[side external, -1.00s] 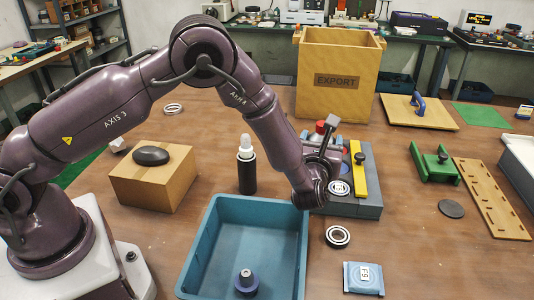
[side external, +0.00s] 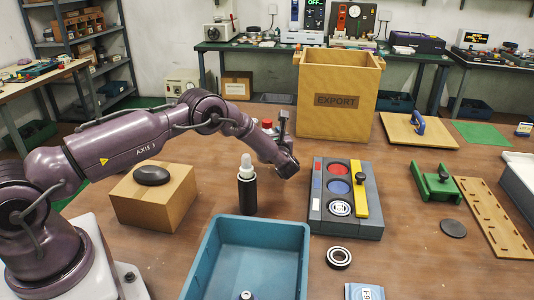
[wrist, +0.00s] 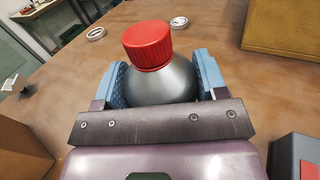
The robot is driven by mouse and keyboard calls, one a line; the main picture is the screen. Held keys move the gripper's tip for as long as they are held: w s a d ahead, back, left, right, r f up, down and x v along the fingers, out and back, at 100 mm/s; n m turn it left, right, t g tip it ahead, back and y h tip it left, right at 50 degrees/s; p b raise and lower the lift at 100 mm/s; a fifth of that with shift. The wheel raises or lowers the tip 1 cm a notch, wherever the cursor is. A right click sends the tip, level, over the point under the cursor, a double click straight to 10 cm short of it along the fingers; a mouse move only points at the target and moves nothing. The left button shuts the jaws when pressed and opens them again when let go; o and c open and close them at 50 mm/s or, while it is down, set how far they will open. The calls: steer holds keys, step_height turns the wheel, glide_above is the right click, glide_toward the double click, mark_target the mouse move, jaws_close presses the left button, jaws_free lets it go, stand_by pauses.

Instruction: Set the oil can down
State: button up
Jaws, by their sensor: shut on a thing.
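The oil can is a rounded grey metal body (wrist: 160,85) with a ribbed red cap (wrist: 147,45), seen close up in the wrist view. My gripper (wrist: 162,80) is shut on it, with a blue pad on each side of the body. In the side view my gripper (side external: 270,142) is behind the black bottle and left of the grey fixture. Only the oil can's red cap (side external: 267,123) shows clearly there; my wrist hides much of the body. The can looks about upright. I cannot tell whether its base touches the table.
A black bottle with a white top (side external: 247,190) stands close in front. The grey fixture (side external: 370,229) is to the right, the carton (side external: 155,205) to the left, the EXPORT box (side external: 338,85) behind. A blue bin (side external: 205,262) is in front. Table around the can looks clear.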

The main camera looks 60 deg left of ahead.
steer(key=shift+f, duration=2.25)
steer(key=shift+f, duration=0.15)
steer(key=o, duration=1.1)
